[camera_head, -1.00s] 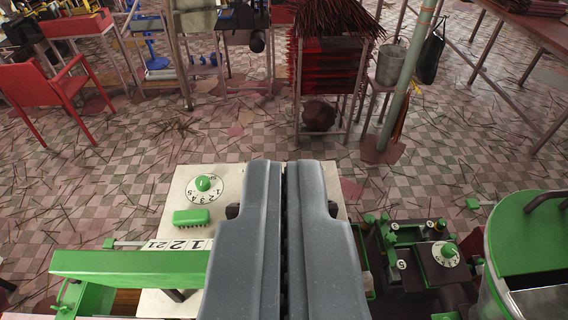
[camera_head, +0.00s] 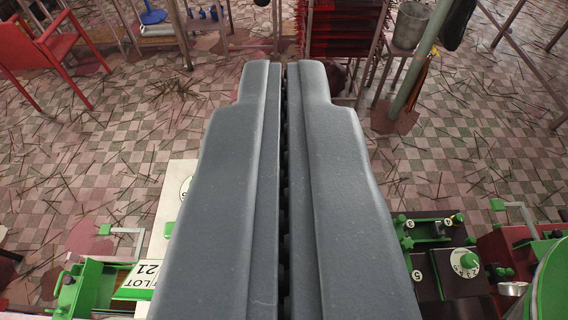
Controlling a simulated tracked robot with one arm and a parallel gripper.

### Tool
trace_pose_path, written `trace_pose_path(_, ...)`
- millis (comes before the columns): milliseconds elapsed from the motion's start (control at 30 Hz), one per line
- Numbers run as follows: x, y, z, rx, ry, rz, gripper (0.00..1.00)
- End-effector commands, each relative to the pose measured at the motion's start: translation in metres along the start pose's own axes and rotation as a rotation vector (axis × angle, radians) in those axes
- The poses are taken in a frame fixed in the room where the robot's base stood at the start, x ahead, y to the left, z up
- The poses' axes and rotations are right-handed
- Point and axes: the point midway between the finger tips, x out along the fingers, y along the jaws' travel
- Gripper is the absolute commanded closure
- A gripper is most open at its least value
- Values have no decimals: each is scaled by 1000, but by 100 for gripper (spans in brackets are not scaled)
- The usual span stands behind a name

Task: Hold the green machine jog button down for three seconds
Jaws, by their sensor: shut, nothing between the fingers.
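My gripper (camera_head: 284,66) is shut and empty, its two long grey fingers pressed together. It fills the middle of the view and points away over the checkered floor. A cream panel (camera_head: 176,190) shows to the left of the fingers, mostly hidden behind them, with a small green knob (camera_head: 169,229) at its edge. To the right is a dark machine box (camera_head: 437,282) with a green knob (camera_head: 468,260) on a numbered white dial. I cannot tell which green part is the jog button; it may be hidden behind my fingers.
A green frame with a "LOT 21" label (camera_head: 137,281) is at lower left. A large green rounded part (camera_head: 550,290) is at lower right. Beyond lie a red chair (camera_head: 52,38), a rack of red sticks (camera_head: 345,30) and a grey bucket (camera_head: 410,25). The floor between is littered with sticks.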

Motion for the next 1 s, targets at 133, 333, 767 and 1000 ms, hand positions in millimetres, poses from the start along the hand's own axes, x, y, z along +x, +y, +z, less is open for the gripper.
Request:
trace_pose_path(133,0,0,0,0,0,0,100)
trace_pose_path(333,0,0,0,0,0,0,100)
trace_pose_path(767,115,9,44,-239,-160,-71,100)
trace_pose_path(1000,209,11,118,-485,-292,-172,100)
